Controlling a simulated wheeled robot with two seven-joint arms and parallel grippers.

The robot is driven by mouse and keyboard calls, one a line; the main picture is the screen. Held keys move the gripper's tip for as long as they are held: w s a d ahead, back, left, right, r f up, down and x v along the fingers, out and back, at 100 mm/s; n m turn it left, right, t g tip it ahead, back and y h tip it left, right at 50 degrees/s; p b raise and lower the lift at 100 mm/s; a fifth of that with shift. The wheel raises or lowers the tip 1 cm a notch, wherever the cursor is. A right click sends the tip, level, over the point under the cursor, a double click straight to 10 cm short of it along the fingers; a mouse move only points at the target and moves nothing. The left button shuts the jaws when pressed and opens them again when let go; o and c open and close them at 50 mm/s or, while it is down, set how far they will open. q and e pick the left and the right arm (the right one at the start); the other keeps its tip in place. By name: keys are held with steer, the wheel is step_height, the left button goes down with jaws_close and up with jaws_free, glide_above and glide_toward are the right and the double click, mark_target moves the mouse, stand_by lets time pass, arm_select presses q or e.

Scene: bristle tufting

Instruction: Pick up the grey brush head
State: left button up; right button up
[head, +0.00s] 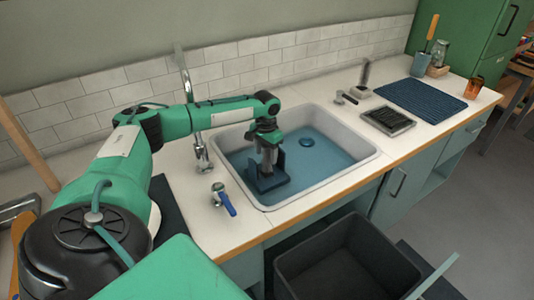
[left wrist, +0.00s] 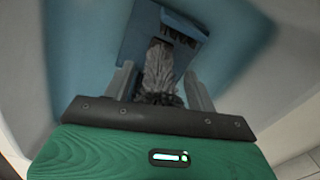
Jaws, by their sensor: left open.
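A grey, streaked piece that looks like the brush head (left wrist: 159,68) stands between my left fingers in the left wrist view, with a darker, rough end nearest the palm. Its far end is at a dark blue holder (left wrist: 140,40). The holder (head: 262,184) sits inside the sink in the head view. My left gripper (head: 268,165) points down into the sink at the holder. Its fingers (left wrist: 161,85) are open, one on each side of the grey piece, with small gaps visible. In the head view the gripper mostly hides the grey piece. My right gripper is not in view.
The white sink rim (head: 345,172) surrounds the work. A tap (head: 201,150) stands behind left, and a blue-handled item (head: 224,201) lies on the left counter. A dark tray (head: 388,121) and ribbed blue mat (head: 420,101) lie right. A dark bin (head: 345,258) stands below in front.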

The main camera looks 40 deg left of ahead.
arm_select(q)
steer(key=shift+c, duration=0.5)
steer(key=c, duration=1)
